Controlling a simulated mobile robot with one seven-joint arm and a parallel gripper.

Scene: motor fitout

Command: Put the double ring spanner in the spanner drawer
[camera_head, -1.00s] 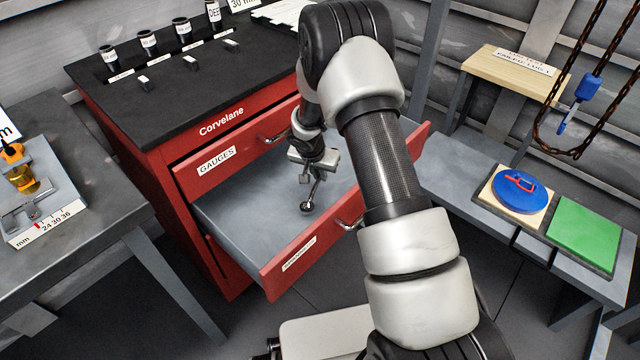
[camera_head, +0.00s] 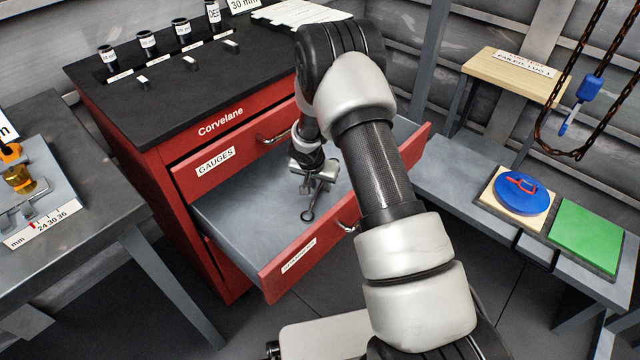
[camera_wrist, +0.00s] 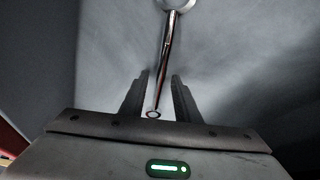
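The double ring spanner (camera_head: 311,200) is inside the open spanner drawer (camera_head: 240,222), with one ring toward the drawer's front panel. It looks to rest on the drawer floor. My gripper (camera_head: 316,176) is in the drawer just above the spanner's other end and partly hides it. In the wrist view, the fingers of my gripper (camera_wrist: 160,88) stand apart. The spanner's shaft (camera_wrist: 166,48) runs between them with a gap on each side. The small ring shows between the fingers, and the larger ring is at the top edge.
The closed gauges drawer (camera_head: 216,160) is just above, in the red cabinet (camera_head: 150,165). A grey bench (camera_head: 75,215) with a measuring fixture stands at left. At right, a bench (camera_head: 455,180) bears a blue disc (camera_head: 523,197) and a green pad (camera_head: 585,236). A chain (camera_head: 570,120) hangs there.

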